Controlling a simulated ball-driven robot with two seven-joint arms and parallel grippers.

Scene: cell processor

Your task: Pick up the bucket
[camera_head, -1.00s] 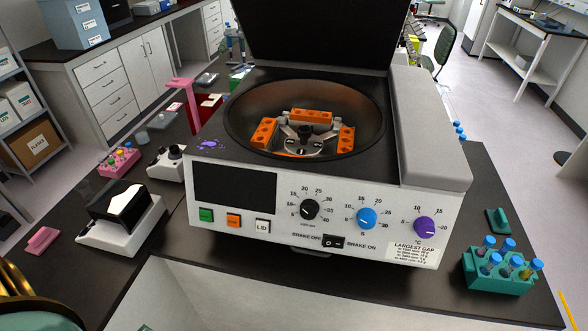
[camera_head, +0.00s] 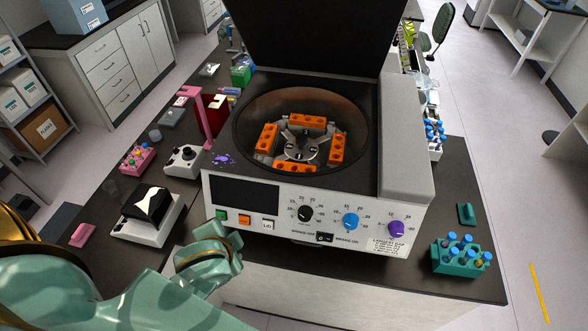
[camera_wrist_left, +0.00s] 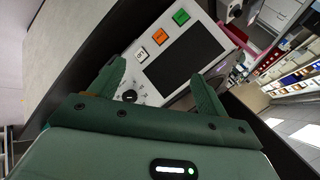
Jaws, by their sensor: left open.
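Orange buckets sit around the rotor (camera_head: 301,147) inside the open centrifuge bowl: a back bucket (camera_head: 308,121), a left bucket (camera_head: 267,141), a right bucket (camera_head: 338,150) and a front bucket (camera_head: 295,167). My left gripper (camera_head: 222,240) is in front of the centrifuge panel's lower left, outside the bowl and apart from the buckets. In the left wrist view its jaws (camera_wrist_left: 158,82) are open with nothing between them, facing the front panel (camera_wrist_left: 150,70). No bucket shows in that view. My right gripper is not in view.
The centrifuge (camera_head: 400,205) has its dark lid (camera_head: 310,35) raised behind the bowl. A pink stand (camera_head: 203,122), a white device with a black top (camera_head: 146,215) and a pink tube rack (camera_head: 137,158) stand left. A teal tube rack (camera_head: 461,259) stands right.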

